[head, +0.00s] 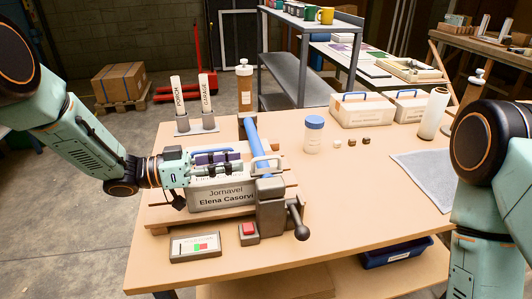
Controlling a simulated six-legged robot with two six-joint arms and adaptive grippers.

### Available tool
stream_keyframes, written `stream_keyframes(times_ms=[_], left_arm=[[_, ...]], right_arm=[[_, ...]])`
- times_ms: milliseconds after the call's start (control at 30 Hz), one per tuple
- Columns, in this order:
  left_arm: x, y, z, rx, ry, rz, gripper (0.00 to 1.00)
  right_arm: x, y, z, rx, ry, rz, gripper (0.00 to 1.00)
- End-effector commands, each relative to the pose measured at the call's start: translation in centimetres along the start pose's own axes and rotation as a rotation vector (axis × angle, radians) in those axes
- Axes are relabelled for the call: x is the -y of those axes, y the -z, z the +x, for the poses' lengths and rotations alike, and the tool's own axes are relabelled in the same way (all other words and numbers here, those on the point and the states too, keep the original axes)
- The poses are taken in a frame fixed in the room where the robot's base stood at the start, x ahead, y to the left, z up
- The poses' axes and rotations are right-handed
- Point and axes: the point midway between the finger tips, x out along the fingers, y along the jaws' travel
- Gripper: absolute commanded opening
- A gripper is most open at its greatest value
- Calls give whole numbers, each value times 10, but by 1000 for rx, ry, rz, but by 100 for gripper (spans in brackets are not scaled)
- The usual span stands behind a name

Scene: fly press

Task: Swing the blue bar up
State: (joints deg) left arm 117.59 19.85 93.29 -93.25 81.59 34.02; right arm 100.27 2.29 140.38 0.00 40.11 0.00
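The blue bar (258,140) runs from a dark block at the back of the press down to the grey housing at its front right. It lies low, just right of a pale box labelled "Jornavel Elena Casorvi" (222,198). My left gripper (236,163) is over the top of this box, left of the bar and apart from it. A purple piece (210,157) shows behind the gripper. The finger gap is too small to make out. My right arm stands at the right edge; its gripper is outside the picture.
A dark ball-ended lever (300,222) projects at the press's front right. A red button box (249,233) and a labelled panel (195,246) stand in front. A blue-lidded jar (314,134) stands behind right.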

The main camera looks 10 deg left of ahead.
Motion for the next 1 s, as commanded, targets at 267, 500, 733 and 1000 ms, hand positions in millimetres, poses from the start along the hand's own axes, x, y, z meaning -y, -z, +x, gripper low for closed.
stream_keyframes(times_ms=[267, 500, 733, 1000], left_arm=[[-6, -2, 29, 4, -5, 0, 32], [-5, -2, 63, 4, -3, 1, 32], [-4, -1, 79, 1, -1, 0, 32], [-1, 0, 80, 1, 0, 0, 31]], right_arm=[[0, 0, 0, 0, 0, 0, 40], [0, 0, -1, 0, 0, 0, 40], [0, 0, -1, 0, 0, 0, 40], [0, 0, -1, 0, 0, 0, 40]])
